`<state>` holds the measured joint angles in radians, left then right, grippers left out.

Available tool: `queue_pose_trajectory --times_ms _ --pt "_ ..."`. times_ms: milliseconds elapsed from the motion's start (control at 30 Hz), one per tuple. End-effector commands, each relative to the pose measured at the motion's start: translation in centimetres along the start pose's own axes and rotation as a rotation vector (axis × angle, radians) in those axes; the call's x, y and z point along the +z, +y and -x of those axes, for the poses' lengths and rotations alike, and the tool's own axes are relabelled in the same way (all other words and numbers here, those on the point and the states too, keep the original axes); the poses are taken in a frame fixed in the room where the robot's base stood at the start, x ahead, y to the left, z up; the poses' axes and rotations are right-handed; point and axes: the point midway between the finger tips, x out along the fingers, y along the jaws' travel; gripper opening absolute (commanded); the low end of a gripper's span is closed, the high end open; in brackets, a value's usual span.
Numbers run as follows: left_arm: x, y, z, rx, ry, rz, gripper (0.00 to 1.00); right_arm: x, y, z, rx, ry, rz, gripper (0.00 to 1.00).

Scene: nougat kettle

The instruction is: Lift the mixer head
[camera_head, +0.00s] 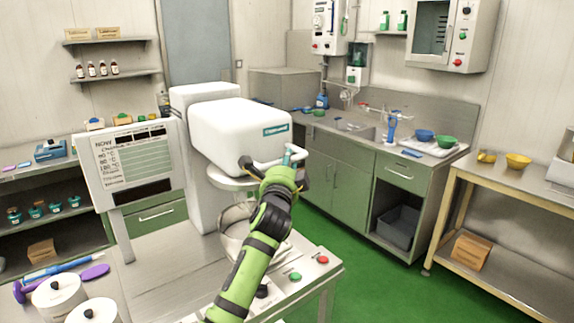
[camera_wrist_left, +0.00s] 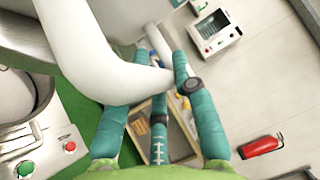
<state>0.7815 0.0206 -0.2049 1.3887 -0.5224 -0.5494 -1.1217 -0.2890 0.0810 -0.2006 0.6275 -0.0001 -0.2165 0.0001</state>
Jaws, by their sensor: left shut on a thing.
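The mixer head (camera_head: 235,125) is a large white rounded box with a teal label, on the white mixer column. It sits above the steel kettle (camera_head: 233,222), which my left arm partly hides. A pale bar handle (camera_head: 266,163) sticks out at the head's front. My left gripper (camera_head: 289,160) is at that handle with its teal fingers shut on it. In the left wrist view the thick white handle (camera_wrist_left: 95,62) runs in between the teal fingers of the gripper (camera_wrist_left: 160,75). My right gripper is in neither view.
A sign panel (camera_head: 135,160) stands left of the mixer. Red and green buttons (camera_head: 308,268) sit on the machine table's front right. Two white canisters (camera_head: 60,298) stand at the lower left. The green floor (camera_head: 385,290) is clear on the right, before the counter.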

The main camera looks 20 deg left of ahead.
Motion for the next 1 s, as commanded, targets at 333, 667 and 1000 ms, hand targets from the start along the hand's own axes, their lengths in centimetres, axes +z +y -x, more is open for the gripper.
queue_pose_trajectory --times_ms 333,667,1000 --pt "-0.1 0.3 0.0 0.005 0.003 0.007 0.51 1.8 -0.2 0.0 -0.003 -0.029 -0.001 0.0" --pt "-0.1 0.3 0.2 0.005 0.002 0.003 0.51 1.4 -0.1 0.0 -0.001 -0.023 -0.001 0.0" --pt "-0.1 0.3 4.4 0.003 0.002 0.001 0.51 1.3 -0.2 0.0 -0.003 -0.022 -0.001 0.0"
